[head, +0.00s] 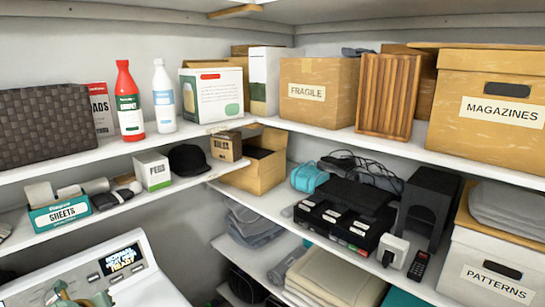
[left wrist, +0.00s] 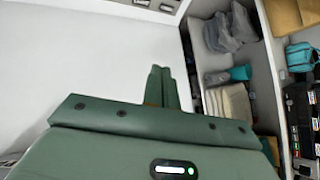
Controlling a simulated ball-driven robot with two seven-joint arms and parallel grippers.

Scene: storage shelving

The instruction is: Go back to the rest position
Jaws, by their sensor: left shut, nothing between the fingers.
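My left gripper (left wrist: 162,88) shows in the left wrist view as a dark green body with its two fingers together. It is shut and empty, over a broad white surface (left wrist: 90,65). In the head view a small green and tan shape (head: 66,294) shows at the bottom left, in front of the white appliance (head: 140,275); I cannot tell whether it is part of my left arm. My right gripper is in neither view.
White corner shelves (head: 300,205) hold a Fragile box (head: 318,92), a Magazines box (head: 495,90), a Patterns box (head: 490,265), bottles, black electronics (head: 345,215) and folded cloth (head: 335,275). In the left wrist view, shelves with cloth (left wrist: 232,100) stand right of the gripper.

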